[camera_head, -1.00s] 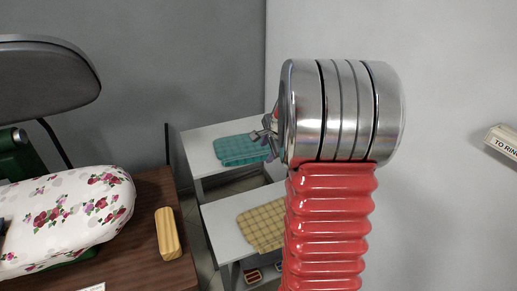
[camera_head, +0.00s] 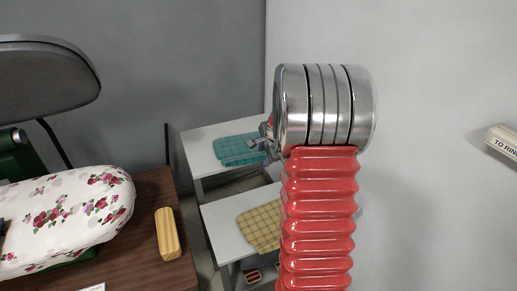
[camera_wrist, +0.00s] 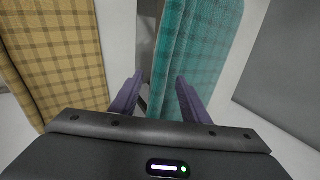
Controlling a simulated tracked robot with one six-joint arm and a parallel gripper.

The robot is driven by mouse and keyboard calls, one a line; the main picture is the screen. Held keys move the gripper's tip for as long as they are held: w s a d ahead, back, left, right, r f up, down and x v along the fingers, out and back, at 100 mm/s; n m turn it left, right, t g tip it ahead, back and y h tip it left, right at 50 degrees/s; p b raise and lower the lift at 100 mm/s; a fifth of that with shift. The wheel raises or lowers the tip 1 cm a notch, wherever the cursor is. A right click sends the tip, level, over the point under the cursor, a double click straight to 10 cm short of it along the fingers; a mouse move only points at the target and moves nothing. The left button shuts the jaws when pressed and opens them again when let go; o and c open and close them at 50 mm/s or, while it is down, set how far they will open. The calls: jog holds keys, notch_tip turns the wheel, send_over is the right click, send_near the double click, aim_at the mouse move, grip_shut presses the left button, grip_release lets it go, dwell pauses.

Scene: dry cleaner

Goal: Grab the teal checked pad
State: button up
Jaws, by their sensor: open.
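The teal checked pad (camera_head: 236,149) lies on the white top of the farther shelf unit in the head view, its right end partly hidden by my gripper (camera_head: 268,147). In the wrist view the teal checked pad (camera_wrist: 197,45) runs up the picture, right of centre. My gripper (camera_wrist: 160,92) is open and empty in the wrist view. Its right finger overlaps the near part of the pad in the picture, and its left finger is left of the pad, over the gap between the shelves. I cannot tell whether a finger touches the pad.
A yellow checked pad (camera_head: 260,226) lies on the nearer white shelf unit (camera_head: 222,232); it also shows at left in the wrist view (camera_wrist: 55,50). A brown table (camera_head: 153,205) with a wooden block (camera_head: 168,233) and a floral ironing form (camera_head: 70,215) stands at left. Grey walls close the back.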

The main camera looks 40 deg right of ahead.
jog(key=shift+c, duration=0.2)
grip_shut()
dwell(0.5)
